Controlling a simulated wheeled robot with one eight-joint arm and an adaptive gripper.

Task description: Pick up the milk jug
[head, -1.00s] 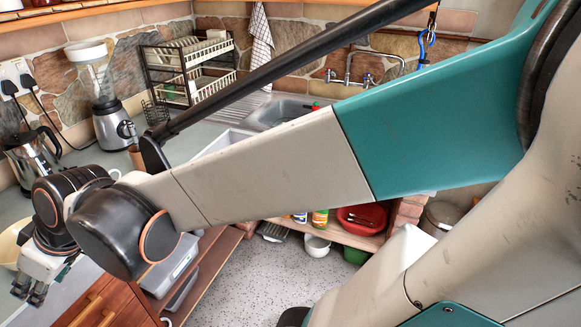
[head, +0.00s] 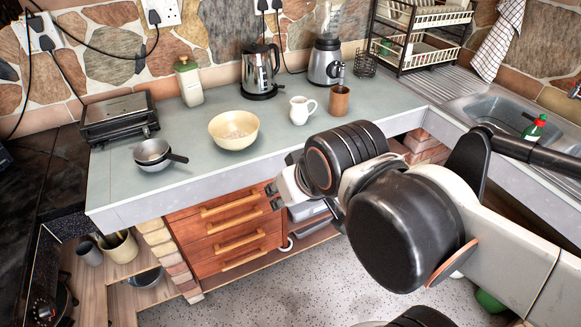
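The milk jug is a small white jug (head: 298,112) with a handle on its right side. It stands upright on the grey-green worktop (head: 190,135), between the cream bowl and a brown cup. My gripper (head: 273,197) is in front of the counter edge, below and a little left of the jug in the picture, pointing left at the drawer fronts. Its two fingertips show apart with nothing between them. It does not touch the jug. The wrist hides part of the gripper.
A cream bowl (head: 234,129) is left of the jug and a brown cup (head: 339,101) right. Behind stand a kettle (head: 260,72) and a blender (head: 326,62). Pans (head: 153,153), a toaster grill (head: 118,117) and a lidded jar (head: 188,82) are further left. The worktop before the jug is clear.

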